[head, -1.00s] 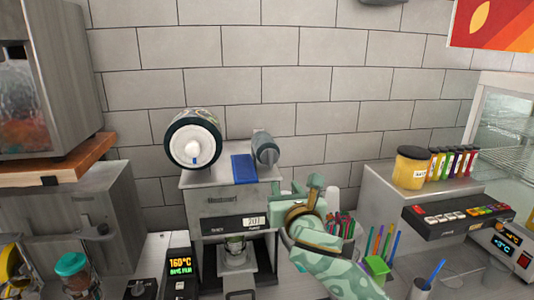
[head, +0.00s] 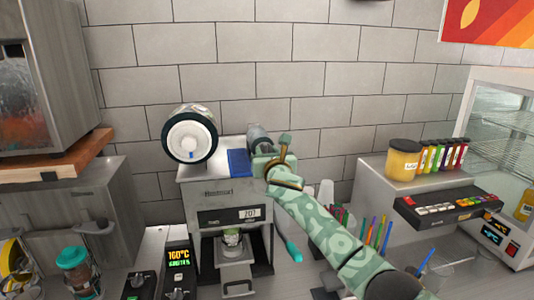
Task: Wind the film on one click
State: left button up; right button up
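The cup sealer (head: 222,198) stands against the tiled wall, with a small lit display (head: 249,214) on its front. A large film roll (head: 190,136) with a white hub is on top at the left. Blue film (head: 238,162) lies between it and a grey take-up roller (head: 260,139) at the right. My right gripper (head: 268,160) is at the sealer's top right corner, beside the roller and partly overlapping it. Its finger gap and any contact are unclear. A cup (head: 232,239) sits in the sealer's front opening. My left gripper is out of view.
A teal-ended handle (head: 293,250) sticks out at the sealer's lower right. Colored pens (head: 377,234), a yellow jar (head: 403,160) and a button panel (head: 448,205) are at the right.

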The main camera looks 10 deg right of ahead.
jog(key=shift+w+f, duration=0.1)
jog(key=shift+w, duration=0.4)
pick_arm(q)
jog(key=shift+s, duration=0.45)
pick_arm(e)
jog(key=shift+s, duration=0.1)
jog(key=shift+c, duration=0.9)
grip_shut()
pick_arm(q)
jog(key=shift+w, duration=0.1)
